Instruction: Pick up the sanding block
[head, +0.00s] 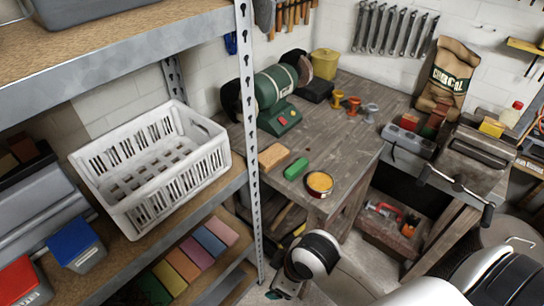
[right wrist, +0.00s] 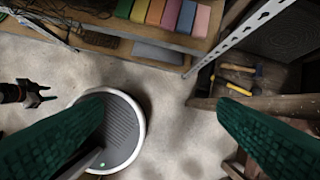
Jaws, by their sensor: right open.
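Two loose blocks lie on the wooden bench (head: 345,130): an orange-brown block (head: 272,155) and a green block (head: 296,168). I cannot tell for sure which is the sanding block. My right gripper (head: 280,293) is low in front of the bench, by the shelf post, below and apart from both blocks.
A round tin (head: 319,185) stands near the bench's front corner, close to the blocks. A green bench grinder (head: 277,90) stands behind them. The perforated shelf post (head: 250,130) rises left of the bench. A white crate (head: 150,165) sits on the shelf.

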